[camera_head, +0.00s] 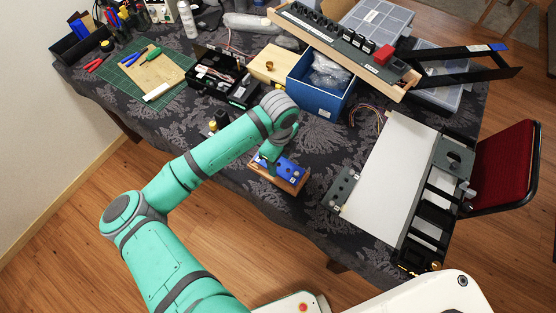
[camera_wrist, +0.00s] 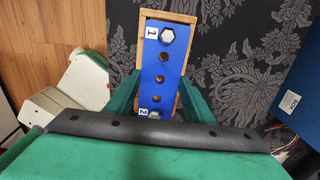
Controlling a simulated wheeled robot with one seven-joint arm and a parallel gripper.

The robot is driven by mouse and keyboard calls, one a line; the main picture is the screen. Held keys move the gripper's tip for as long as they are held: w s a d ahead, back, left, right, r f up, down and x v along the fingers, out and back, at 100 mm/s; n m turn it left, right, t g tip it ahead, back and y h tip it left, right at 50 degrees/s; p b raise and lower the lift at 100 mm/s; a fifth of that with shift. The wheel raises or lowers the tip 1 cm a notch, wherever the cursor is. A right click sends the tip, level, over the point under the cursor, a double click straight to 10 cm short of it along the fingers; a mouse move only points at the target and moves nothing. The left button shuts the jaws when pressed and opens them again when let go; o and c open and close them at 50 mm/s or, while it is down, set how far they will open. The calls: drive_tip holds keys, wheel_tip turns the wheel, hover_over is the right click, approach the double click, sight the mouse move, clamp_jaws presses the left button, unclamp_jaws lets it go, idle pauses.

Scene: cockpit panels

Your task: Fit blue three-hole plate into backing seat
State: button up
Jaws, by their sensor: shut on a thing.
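The blue plate (camera_wrist: 151,98) lies within a wooden surround in the wrist view, with a row of holes along its middle. It has a hex head and label 1 at the far end, and another hex head and label 2 at the near end. In the head view the blue plate (camera_head: 289,168) is over a wooden tray (camera_head: 296,183) near the table's front edge. My gripper (camera_head: 272,160) is shut on the plate, with a green finger on each long side in the wrist view (camera_wrist: 158,92). A dark grey piece with holes (camera_head: 342,188) is at the white panel's left edge; I cannot tell whether it is the backing seat.
The white panel (camera_head: 391,165) with dark frames lies right of the tray. A blue box (camera_head: 318,85) holding bags stands behind, below a tilted switch rail (camera_head: 345,48). A green mat (camera_head: 138,78) with tools is at back left.

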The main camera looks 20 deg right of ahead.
sight(278, 164)
drive_tip(key=shift+a+f, duration=0.1)
drive_tip(key=shift+f, duration=1)
drive_tip(key=o, duration=1.2)
drive_tip(key=shift+w, duration=0.1)
drive_tip(key=shift+r, duration=0.1)
wheel_tip(278, 164, up, 11)
drive_tip(key=shift+f, duration=0.15)
